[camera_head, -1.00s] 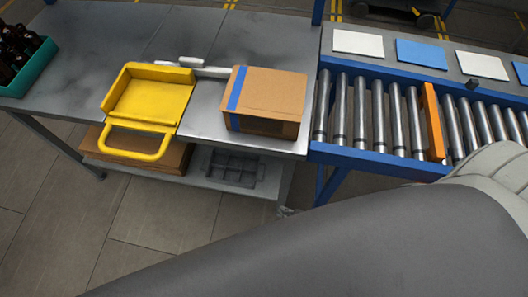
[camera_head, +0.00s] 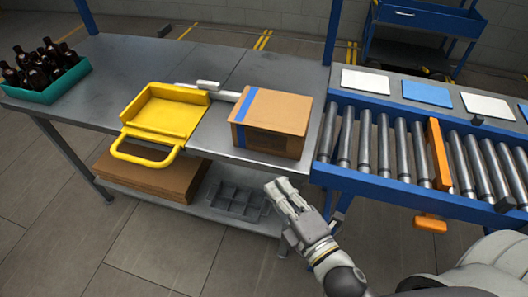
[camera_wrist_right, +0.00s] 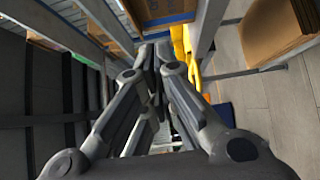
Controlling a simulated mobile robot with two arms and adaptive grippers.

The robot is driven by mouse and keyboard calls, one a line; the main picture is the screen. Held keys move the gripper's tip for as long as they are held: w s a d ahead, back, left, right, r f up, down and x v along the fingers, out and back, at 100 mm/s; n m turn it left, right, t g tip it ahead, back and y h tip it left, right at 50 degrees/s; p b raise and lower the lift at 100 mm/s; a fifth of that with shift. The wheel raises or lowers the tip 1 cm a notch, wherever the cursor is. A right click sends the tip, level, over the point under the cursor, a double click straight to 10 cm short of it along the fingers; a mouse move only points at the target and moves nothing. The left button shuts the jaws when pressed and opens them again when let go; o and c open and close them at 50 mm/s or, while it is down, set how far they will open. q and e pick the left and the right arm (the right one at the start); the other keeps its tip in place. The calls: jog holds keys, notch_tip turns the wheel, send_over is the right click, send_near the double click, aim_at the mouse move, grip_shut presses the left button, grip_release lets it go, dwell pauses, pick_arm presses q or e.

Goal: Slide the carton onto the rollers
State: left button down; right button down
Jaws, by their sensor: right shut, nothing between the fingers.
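The brown carton (camera_head: 277,122) with a blue stripe stands upright on the grey metal table (camera_head: 110,65), close to the table's right end. The roller conveyor (camera_head: 372,145) with its blue frame adjoins that end, to the right of the carton. My right gripper (camera_head: 279,190) is shut and empty, in front of and below the table edge near the carton. In the right wrist view my gripper's fingers (camera_wrist_right: 155,60) are together, and part of the carton (camera_wrist_right: 160,10) shows at the top. My left gripper is not in view.
A yellow tray-like tool (camera_head: 165,117) with a handle lies left of the carton. A teal crate (camera_head: 50,88) holds several amber bottles. An orange bar (camera_head: 438,153) crosses the rollers. Flat cardboard (camera_head: 150,172) and a grey grid tray (camera_head: 237,199) lie on the lower shelf.

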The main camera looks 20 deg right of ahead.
aim_at(266, 137)
jog(key=shift+w+d+f+p, duration=0.15)
jog(key=shift+w+p, duration=0.8)
jog(key=shift+w, duration=2.25)
jog(key=shift+w+d+r+p, duration=0.1)
jog(key=shift+w+p, duration=0.85)
jog(key=shift+w, duration=2.25)
jog(key=shift+w+d, duration=0.8)
jog(key=shift+w, duration=0.35)
jog(key=shift+w+d, duration=0.2)
jog(key=shift+w, duration=0.1)
jog(key=shift+s, duration=0.1)
